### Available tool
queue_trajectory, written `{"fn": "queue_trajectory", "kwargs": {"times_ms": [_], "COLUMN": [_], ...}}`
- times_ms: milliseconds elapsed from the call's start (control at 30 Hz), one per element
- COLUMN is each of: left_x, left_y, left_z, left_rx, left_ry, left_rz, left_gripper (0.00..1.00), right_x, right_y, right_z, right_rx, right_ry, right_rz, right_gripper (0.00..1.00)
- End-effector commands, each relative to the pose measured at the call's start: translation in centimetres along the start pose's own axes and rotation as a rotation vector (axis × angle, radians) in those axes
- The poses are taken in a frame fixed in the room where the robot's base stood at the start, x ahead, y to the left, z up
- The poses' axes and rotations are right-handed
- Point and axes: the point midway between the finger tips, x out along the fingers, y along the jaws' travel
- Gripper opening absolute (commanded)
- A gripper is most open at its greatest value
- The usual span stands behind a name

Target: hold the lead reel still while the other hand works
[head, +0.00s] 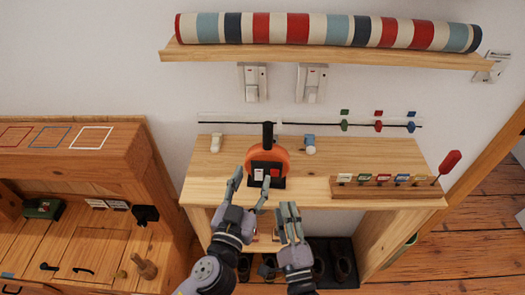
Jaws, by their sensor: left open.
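The lead reel (267,154) stands upright on the wooden bench. It has an orange round body, a black handle on top and a black base with a white and a red patch. My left gripper (250,181) is open at the reel's lower left front, one finger left of the base and the other in front of it. Whether either finger touches the reel, I cannot tell. My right gripper (290,210) is lower and to the right, in front of the bench edge and apart from the reel. Its fingers look close together, and any gap is unclear.
The bench (222,173) also bears a rack (385,190) with coloured tags and a red upright piece, and two small fittings near the wall. A shelf (325,57) with a striped roll hangs above. Shoes (342,263) stand below. A wooden cabinet (75,160) is at left.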

Motion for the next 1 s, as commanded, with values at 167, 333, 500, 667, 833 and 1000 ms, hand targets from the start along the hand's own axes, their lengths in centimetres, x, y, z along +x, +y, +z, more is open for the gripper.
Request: {"fn": "queue_trajectory", "kwargs": {"times_ms": [167, 333, 500, 667, 833, 1000], "left_x": [3.8, 7.2, 10.5, 12.8, 14.1, 14.5], "left_y": [0.0, 0.0, 0.1, 0.1, 0.1, 0.1], "left_z": [-0.1, -0.1, 0.0, 0.0, 0.1, 0.1], "left_rx": [0.003, 0.003, 0.002, 0.002, 0.000, 0.000], "left_ry": [0.003, 0.002, 0.001, 0.000, -0.002, -0.001], "left_rz": [0.000, 0.001, 0.001, 0.001, 0.001, 0.001], "left_gripper": [0.46, 0.46, 0.46, 0.46, 0.46, 0.46], "right_x": [0.0, 0.0, 0.0, 0.0, 0.0, 0.0], "right_y": [0.0, 0.0, 0.0, 0.0, 0.0, 0.0], "right_z": [0.0, 0.0, 0.0, 0.0, 0.0, 0.0], "right_rx": [0.000, 0.000, 0.000, 0.000, 0.000, 0.000], "right_ry": [0.000, 0.000, 0.000, 0.000, 0.000, 0.000], "right_rz": [0.000, 0.000, 0.000, 0.000, 0.000, 0.000], "right_gripper": [0.33, 0.33, 0.33, 0.33, 0.33, 0.33]}}
